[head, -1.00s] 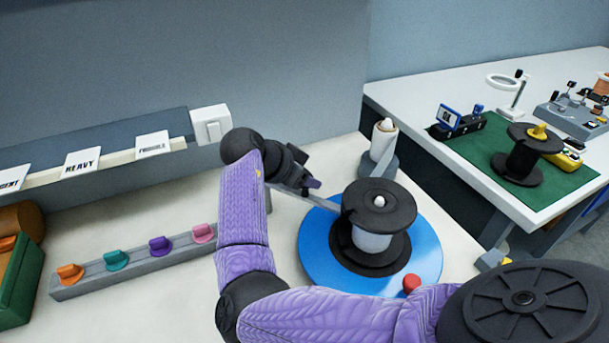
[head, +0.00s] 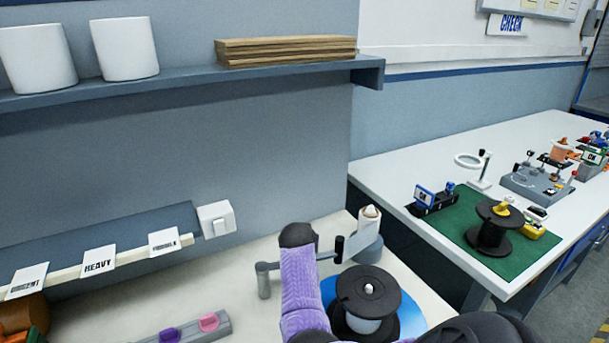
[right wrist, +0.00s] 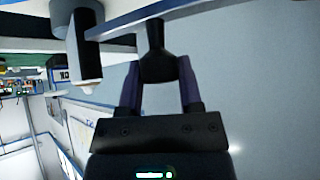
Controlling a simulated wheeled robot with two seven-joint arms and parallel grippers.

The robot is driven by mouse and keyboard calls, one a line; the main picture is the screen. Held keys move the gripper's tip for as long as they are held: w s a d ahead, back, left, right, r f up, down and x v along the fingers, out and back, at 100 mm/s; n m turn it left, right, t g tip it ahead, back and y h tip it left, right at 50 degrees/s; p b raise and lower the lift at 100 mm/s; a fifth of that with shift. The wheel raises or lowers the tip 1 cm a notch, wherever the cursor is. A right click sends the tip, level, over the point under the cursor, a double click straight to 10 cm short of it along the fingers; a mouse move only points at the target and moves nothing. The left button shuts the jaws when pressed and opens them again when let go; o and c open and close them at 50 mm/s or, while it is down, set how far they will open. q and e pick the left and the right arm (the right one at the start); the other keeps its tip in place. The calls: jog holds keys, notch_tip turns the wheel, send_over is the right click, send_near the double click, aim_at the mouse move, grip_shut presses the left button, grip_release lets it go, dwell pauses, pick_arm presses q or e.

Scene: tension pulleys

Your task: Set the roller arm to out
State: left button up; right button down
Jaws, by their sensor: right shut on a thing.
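The roller arm is a thin grey bar (head: 269,267) on a grey post (head: 264,286), left of the spool. My purple right arm covers its middle in the head view. A black upright piece (head: 339,250), apparently the roller at its far end, stands behind the spool. In the right wrist view the bar (right wrist: 190,14) crosses the top, with a black white-tipped cylinder (right wrist: 85,45) at left. My right gripper (right wrist: 160,76) is shut on the black knob (right wrist: 156,38) beside the bar. The black spool (head: 367,293) sits on a blue disc (head: 411,318). My left gripper is out of view.
A white roller post (head: 369,222) stands behind the spool. A white switch box (head: 216,219) is on the wall, beside a ledge with label cards (head: 98,261). A knob rail (head: 190,329) is at lower left. A second table (head: 400,175) is at right.

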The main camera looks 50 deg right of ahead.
jog(key=shift+w+d+n+t+y, duration=0.4)
jog(key=shift+w+d+n+t, duration=0.15)
jog(key=shift+n, duration=0.25)
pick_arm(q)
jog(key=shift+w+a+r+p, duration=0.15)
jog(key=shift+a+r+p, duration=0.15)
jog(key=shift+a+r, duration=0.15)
pick_arm(e)
jog(key=shift+w+n+t, duration=0.25)
jog(key=shift+w+n, duration=0.15)
jog(key=shift+n, duration=0.1)
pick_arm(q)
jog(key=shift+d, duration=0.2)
pick_arm(e)
jog(key=c, duration=0.6)
grip_release()
jog(key=o, duration=0.3)
jog(key=shift+w+d, duration=0.1)
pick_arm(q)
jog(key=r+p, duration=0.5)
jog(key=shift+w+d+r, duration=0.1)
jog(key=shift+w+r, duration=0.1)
pick_arm(e)
jog(key=shift+o, duration=0.2)
jog(key=v, duration=1)
